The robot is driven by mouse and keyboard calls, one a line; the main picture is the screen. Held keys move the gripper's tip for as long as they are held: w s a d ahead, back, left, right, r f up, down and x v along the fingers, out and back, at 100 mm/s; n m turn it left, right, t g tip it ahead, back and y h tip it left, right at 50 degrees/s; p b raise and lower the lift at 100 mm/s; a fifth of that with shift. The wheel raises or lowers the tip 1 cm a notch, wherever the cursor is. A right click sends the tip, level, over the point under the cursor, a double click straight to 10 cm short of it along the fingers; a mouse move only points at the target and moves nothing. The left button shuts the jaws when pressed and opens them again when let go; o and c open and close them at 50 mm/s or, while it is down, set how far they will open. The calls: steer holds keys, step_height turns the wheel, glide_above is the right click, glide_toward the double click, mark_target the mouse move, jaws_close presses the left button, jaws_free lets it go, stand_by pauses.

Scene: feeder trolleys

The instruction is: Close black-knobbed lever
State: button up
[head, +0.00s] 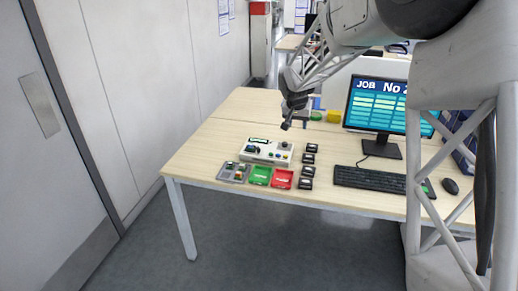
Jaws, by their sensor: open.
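A pale control box (267,157) sits on the wooden table, with a green label at its back edge and small coloured buttons. A small dark part, perhaps a knob (252,149), shows at its left side, and another dark round part (284,145) at its right. I cannot tell which is the black-knobbed lever, or how it stands. My gripper (291,125) hangs above the table behind the box, apart from it. It is open, and nothing shows between its fingers.
In front of the box are a grey tray (226,173) of small parts, a green tray (260,176) and a red tray (282,179). Several small black boxes (308,171) line its right side. A keyboard (375,178) and monitor (381,108) stand farther right. The table's left part is clear.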

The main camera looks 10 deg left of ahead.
steer(key=w+a+f, duration=0.7)
steer(key=a, duration=0.2)
glide_toward(258, 149)
steer(key=f, duration=0.1)
steer(key=shift+d+f+t, duration=0.2)
steer(key=shift+d+t, duration=0.05)
steer(key=shift+t, duration=0.05)
steer(key=shift+w+f, duration=0.1)
steer(key=shift+f, duration=0.05)
steer(key=shift+x, duration=3.75)
steer(key=shift+a, duration=0.1)
jaws_close()
